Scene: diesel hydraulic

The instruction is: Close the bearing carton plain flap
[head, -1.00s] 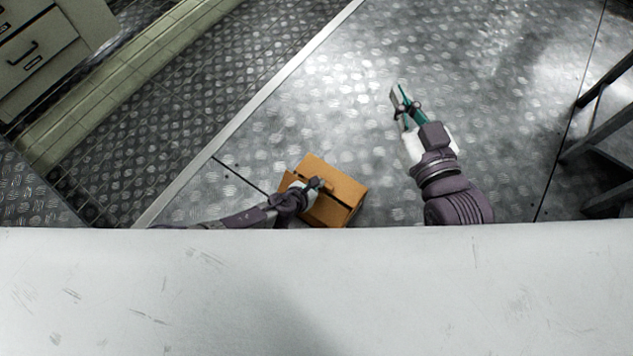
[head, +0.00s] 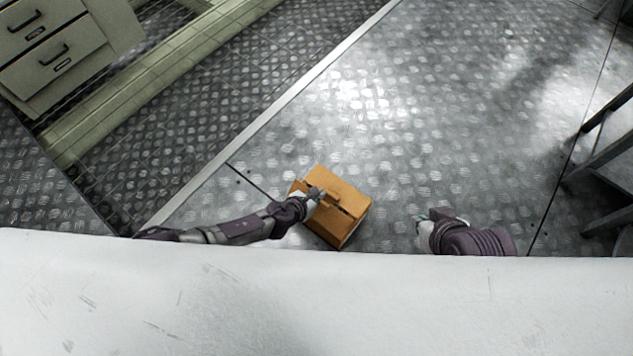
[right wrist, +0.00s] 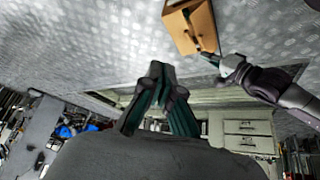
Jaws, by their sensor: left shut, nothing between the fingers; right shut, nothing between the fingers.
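The bearing carton (head: 346,189) is an orange-brown cardboard box on the metal floor, low in the middle of the head view. A dark gap runs across its top between flap edges; I cannot tell which flap is the plain one. My left gripper (head: 318,193) is shut and empty, at the carton's top near its left side; I cannot tell whether it touches. My right gripper (head: 424,217) is to the right of the carton and apart from it. In the right wrist view it is shut and empty (right wrist: 155,70), with the carton (right wrist: 190,27) beyond, at the top.
My white body front fills the bottom of the head view. A drawer cabinet (head: 60,50) stands at the upper left. A dark metal frame (head: 600,150) stands at the right edge. The patterned floor (head: 420,110) beyond the carton is clear.

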